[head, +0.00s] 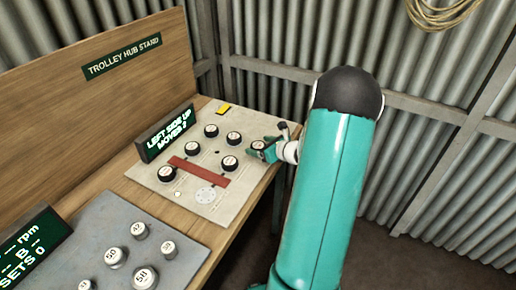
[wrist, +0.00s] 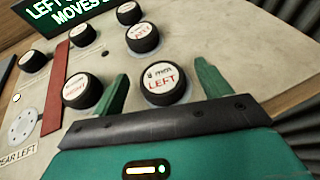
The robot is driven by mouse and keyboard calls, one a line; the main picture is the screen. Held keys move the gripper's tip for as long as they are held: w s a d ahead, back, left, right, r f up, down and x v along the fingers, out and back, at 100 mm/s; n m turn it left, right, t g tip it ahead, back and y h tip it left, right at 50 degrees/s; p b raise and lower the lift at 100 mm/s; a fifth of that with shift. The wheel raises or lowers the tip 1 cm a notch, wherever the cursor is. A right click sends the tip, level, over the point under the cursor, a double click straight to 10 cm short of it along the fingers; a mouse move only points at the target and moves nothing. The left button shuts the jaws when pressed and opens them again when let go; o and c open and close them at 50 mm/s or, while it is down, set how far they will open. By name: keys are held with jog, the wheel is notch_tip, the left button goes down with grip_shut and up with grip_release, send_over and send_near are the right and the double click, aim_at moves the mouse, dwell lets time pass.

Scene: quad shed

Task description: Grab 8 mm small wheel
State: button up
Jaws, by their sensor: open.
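Several black wheels with white lettered caps sit on the pale board. In the wrist view, one wheel (wrist: 165,85) has a cap reading "mm" and "LEFT" in red; its number is too blurred to be sure of. My gripper (wrist: 161,69) is open, with one green finger on each side of that wheel, and I cannot tell whether they touch it. A second wheel (wrist: 82,90), its red word probably "RIGHT", lies just left of the left finger. In the head view my gripper (head: 263,150) is over the board's right edge and partly hides the wheel there.
A red bar (head: 199,171) and a pale round disc (head: 205,195) are on the board (head: 150,177). A sign (head: 168,134) reads "LEFT SIDE UP MOVES 2". A grey plate (head: 100,245) with several numbered knobs is nearer. Corrugated walls (head: 440,170) stand behind and right.

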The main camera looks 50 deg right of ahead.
jog(key=shift+x, duration=1.05)
jog(key=c, duration=1.1)
